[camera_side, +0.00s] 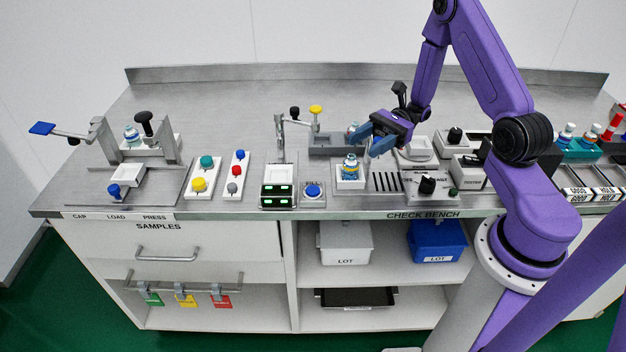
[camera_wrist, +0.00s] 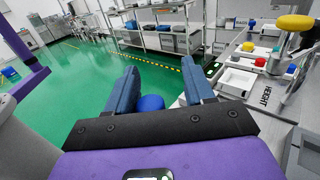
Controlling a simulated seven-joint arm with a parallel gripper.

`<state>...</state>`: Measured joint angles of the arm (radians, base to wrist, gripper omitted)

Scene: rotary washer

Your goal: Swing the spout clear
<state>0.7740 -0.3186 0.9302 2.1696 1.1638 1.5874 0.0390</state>
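In the wrist view the yellow knob (camera_wrist: 295,23) is at the upper right, outside my fingers. My gripper (camera_side: 365,144) is to the right of the spout, apart from it, with its blue fingers pointing left. In the wrist view my gripper (camera_wrist: 160,78) is open, with nothing held. A round blue thing (camera_wrist: 150,103) shows between and beyond the fingers.
A bottle (camera_side: 350,168) stands on a white base just below my fingers. Another bottle is partly hidden behind them.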

